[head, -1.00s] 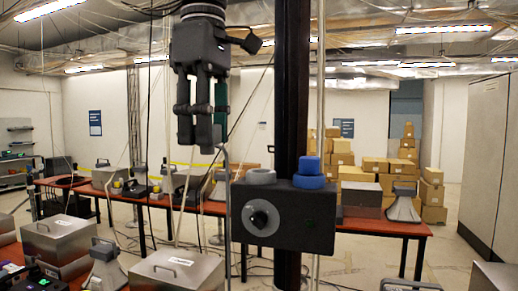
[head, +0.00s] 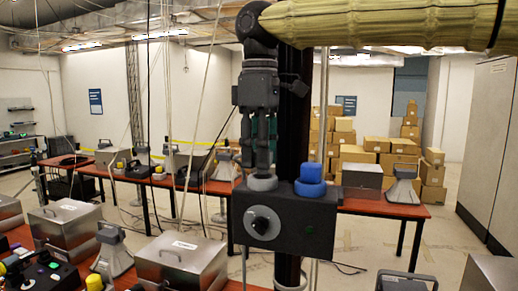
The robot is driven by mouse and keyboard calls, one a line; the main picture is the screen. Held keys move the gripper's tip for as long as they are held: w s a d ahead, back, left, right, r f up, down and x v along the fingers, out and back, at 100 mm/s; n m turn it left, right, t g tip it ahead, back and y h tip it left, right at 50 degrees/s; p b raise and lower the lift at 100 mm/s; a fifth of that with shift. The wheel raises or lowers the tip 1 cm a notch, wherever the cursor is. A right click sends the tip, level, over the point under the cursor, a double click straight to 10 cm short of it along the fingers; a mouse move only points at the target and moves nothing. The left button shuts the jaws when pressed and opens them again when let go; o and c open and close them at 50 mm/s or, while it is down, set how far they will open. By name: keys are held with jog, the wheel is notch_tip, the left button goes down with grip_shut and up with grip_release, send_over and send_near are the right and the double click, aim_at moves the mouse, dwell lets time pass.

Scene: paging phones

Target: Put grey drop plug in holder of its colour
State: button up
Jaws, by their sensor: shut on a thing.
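My gripper (head: 262,168) points straight down in the head view, with its dark fingertips at the top of the grey holder (head: 262,184). It is shut on what I take to be the grey drop plug, which the fingers hide. The grey holder is a low round ring on the left top of a dark box. I cannot tell whether the plug sits inside the ring or just above it. The blue holder (head: 309,188) stands beside it on the right, with a blue plug (head: 311,173) standing in it.
The dark box (head: 290,228) has a round dial (head: 262,222) on its front and is fixed to a dark post. Metal cases (head: 180,260) and red-brown tables (head: 385,207) stand around. Hanging cables run close to the left of my gripper.

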jog(key=shift+s+f, duration=0.2)
jog(key=shift+f, duration=0.2)
jog(key=shift+w+a+f, duration=0.1)
jog(key=shift+w+f, duration=0.05)
jog(key=shift+f, duration=0.05)
jog(key=shift+f, duration=0.15)
jog(key=o, duration=1)
jog(key=shift+f, duration=0.1)
notch_tip(320, 180, up, 13)
jog(key=b, duration=0.3)
jog(key=shift+f, duration=0.15)
